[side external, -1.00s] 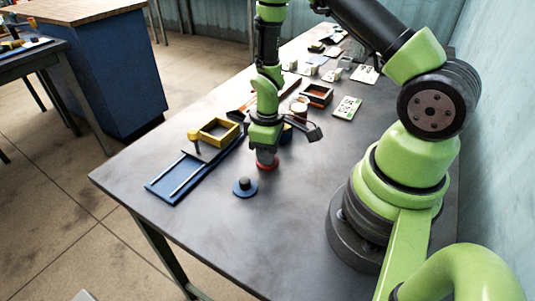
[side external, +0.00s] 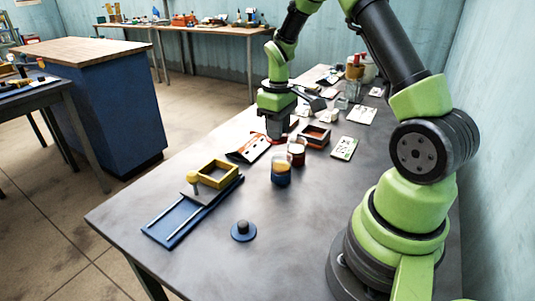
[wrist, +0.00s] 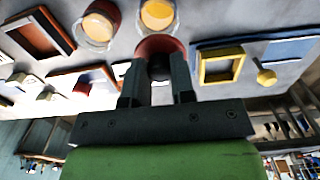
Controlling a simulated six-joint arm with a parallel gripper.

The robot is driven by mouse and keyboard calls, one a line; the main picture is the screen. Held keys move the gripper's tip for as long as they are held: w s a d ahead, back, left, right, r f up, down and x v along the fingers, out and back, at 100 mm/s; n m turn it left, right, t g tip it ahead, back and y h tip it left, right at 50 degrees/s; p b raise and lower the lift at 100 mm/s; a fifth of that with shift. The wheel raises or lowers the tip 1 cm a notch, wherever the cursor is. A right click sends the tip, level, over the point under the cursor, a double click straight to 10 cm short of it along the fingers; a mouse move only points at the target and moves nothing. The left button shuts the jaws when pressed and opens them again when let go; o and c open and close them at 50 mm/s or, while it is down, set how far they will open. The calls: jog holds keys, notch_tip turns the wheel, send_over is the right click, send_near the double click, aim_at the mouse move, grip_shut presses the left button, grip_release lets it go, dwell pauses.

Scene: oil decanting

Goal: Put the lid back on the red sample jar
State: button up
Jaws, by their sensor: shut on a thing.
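My gripper (wrist: 158,90) is shut on the dark knob of the red lid (wrist: 160,45), which shows upright between the fingertips in the wrist view. In the side view my gripper (side external: 278,137) is raised off the table, beyond and slightly left of the two jars; the lid is hard to make out there. The red sample jar (side external: 297,155) stands open on the table, close to a jar of yellow oil (side external: 281,173). In the wrist view the red jar (wrist: 99,28) is left of the lid, and the yellow jar (wrist: 157,14) is just past it.
A blue lid (side external: 243,231) with a dark knob lies on the near table. A blue railed slide (side external: 185,215) with a yellow frame (side external: 217,174) stands at left. A black-and-orange tray (side external: 316,136) and a card (side external: 344,148) lie right of the jars.

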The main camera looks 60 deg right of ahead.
aim_at(297, 141)
jog(key=d+m, duration=0.1)
jog(key=d, duration=0.2)
jog(key=s+d+r+m, duration=0.1)
jog(key=d, duration=0.5)
jog(key=shift+s+d+r+m, duration=0.1)
jog(key=shift+s+r+m, duration=0.05)
jog(key=shift+r+m, duration=0.2)
jog(key=shift+f, duration=3.1)
jog(key=shift+f, duration=0.15)
jog(key=o, duration=1.5)
jog(key=shift+c, duration=0.2)
notch_tip(297, 141, up, 7)
